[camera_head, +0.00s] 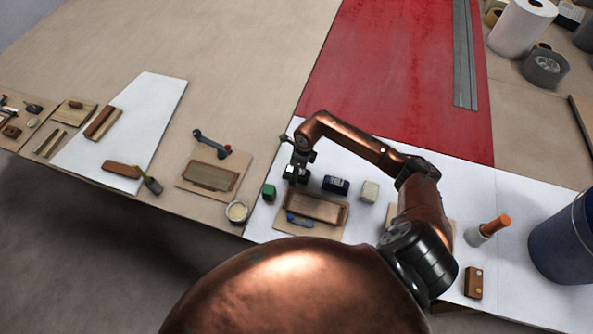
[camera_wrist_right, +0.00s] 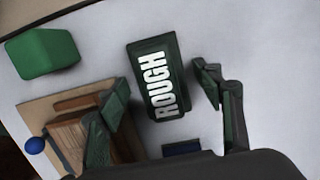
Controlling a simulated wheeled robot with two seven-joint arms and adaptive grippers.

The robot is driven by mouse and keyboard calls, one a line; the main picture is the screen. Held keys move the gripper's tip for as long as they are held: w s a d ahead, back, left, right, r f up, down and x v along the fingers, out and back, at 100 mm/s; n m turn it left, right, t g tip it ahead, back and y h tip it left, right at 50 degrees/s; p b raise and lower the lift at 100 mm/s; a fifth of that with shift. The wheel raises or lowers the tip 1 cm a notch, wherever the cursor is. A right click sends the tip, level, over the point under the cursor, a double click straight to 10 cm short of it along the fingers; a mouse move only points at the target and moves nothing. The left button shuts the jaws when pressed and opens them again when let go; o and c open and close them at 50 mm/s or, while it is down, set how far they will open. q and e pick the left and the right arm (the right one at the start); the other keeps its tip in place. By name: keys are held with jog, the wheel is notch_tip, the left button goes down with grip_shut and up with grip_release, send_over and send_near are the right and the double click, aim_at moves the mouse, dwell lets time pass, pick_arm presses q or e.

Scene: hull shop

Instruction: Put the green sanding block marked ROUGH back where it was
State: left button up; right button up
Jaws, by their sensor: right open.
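A dark green sanding block marked ROUGH in white (camera_wrist_right: 158,78) lies on the white surface in the right wrist view. My right gripper (camera_wrist_right: 163,80) is open, with its fingers on either side of the block and a visible gap at the right. In the head view my right gripper (camera_head: 297,178) is over the same spot and largely hides the block. A plain brighter green block (camera_head: 269,192) stands to the left; it also shows in the right wrist view (camera_wrist_right: 42,52). My left gripper is not in view.
A dark blue block (camera_head: 335,185) and a beige block (camera_head: 370,191) stand to the right. A wooden tray (camera_head: 315,209) on a brown board, with a blue-handled tool (camera_head: 299,220), lies just in front. A small round tub (camera_head: 237,211) stands left. The red panel (camera_head: 400,75) behind is mostly clear.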

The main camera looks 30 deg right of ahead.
aim_at(301, 171)
notch_tip(301, 171, up, 12)
jog(key=s+d, duration=0.1)
jog(key=shift+s, duration=0.2)
dwell(0.3)
jog(key=shift+d, duration=0.1)
